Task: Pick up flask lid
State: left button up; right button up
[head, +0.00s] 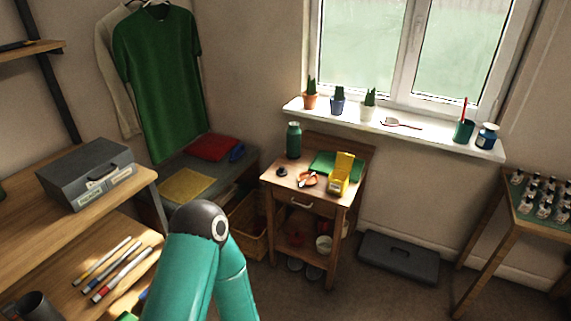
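A green flask (293,140) stands upright at the back left of a small wooden side table (285,184). A small dark round object (282,171), which looks like the flask lid, lies on the tabletop in front of the flask, near the left edge. It is too small to see in detail. Neither of my grippers is in view. A teal arm of mine with a dark joint shows at the bottom, well in front of the side table and apart from it.
Beside the lid are an orange dish (307,179), a yellow box (341,175) and a flat green item (325,160). A wooden workbench (40,239) with a grey case (88,174) stands left. A grey toolbox (399,259) lies on the floor.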

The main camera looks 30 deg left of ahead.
aim_at(281, 171)
jog(key=u, duration=0.55)
jog(key=k, duration=1.25)
jog(key=u, duration=0.9)
jog(key=i, duration=2.55)
jog(key=z, duration=1.05)
jog(key=i, duration=0.95)
jog(key=z, duration=0.75)
jog(key=k, duration=0.6)
